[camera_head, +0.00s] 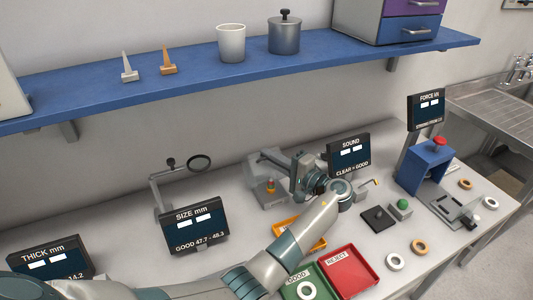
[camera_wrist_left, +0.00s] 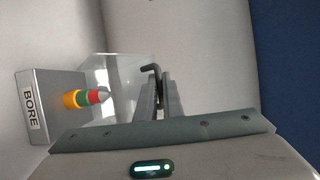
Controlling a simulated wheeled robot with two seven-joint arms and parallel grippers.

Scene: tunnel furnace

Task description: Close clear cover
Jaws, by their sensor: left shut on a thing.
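The clear cover (camera_wrist_left: 118,72) shows in the left wrist view as a see-through panel beside the grey BORE unit (camera_wrist_left: 50,112). A dark bent handle (camera_wrist_left: 151,70) is at the cover's edge, between the fingers of my left gripper (camera_wrist_left: 160,85), which is shut on it. The unit's plug with orange, green and red bands (camera_wrist_left: 88,98) stands out from its face. In the head view, my left gripper (camera_head: 296,177) is beside the BORE unit (camera_head: 268,192) at the back of the bench. The cover is hard to make out there. My right gripper is not in view.
In front of my left arm lie a green GOOD tray (camera_head: 322,291) holding a ring and a red REJECT tray (camera_head: 358,283). An orange tray (camera_head: 290,228) is partly behind my arm. The SOUND display (camera_head: 348,155) stands close right of the gripper. The blue shelf (camera_head: 200,65) is above.

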